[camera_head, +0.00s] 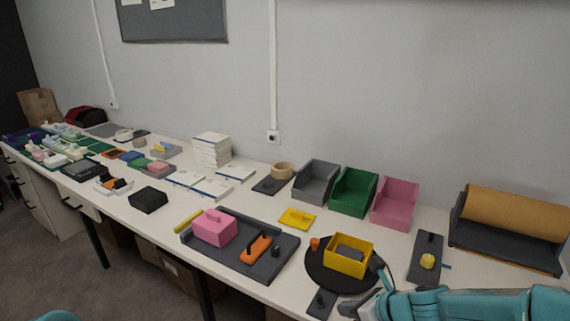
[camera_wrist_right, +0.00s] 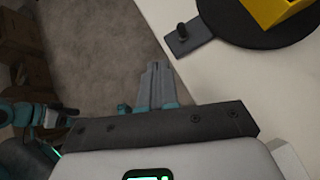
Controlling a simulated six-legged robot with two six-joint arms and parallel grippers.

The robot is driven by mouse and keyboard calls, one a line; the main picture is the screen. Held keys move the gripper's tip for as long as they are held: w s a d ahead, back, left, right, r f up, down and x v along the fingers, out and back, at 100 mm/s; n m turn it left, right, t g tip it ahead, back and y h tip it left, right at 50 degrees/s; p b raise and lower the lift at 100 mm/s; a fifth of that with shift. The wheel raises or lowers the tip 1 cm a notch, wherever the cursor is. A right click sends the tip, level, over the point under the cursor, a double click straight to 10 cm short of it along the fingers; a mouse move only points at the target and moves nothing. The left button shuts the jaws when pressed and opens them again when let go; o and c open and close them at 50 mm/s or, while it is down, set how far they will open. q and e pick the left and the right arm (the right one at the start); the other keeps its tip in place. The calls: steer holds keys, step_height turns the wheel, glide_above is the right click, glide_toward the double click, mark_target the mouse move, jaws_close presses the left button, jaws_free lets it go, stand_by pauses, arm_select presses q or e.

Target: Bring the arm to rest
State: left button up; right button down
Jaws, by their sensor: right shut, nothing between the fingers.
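My right arm (camera_head: 470,304), teal and grey, comes in from the right along the bottom of the head view. My right gripper (camera_head: 362,309) is at the lower edge there, by the front edge of the table. In the right wrist view the fingers of the right gripper (camera_wrist_right: 157,72) are together and empty, seen over the floor just off the table edge.
Close to my right gripper are a small dark plate with a peg (camera_head: 321,303) and a black round base (camera_head: 313,274) with a yellow box (camera_head: 348,265). A grey tray (camera_head: 286,240) holds a pink block (camera_head: 214,228). Bare floor (camera_wrist_right: 95,60) lies before the table.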

steer(key=s+a+f+n+g+h, duration=0.1)
steer(key=s+a+f+n+g, duration=0.1)
steer(key=s+f+n, duration=0.9)
steer(key=s+a+f+n+g+h, duration=0.1)
steer(key=s+a+f+n+g, duration=0.2)
steer(key=s+f+n, duration=0.9)
step_height(320, 180, down, 2)
steer(key=n+g, duration=0.1)
steer(key=n, duration=0.3)
steer(key=shift+s+a+f+g, duration=0.2)
steer(key=shift+s+a+g, duration=0.1)
steer(key=shift+g, duration=0.1)
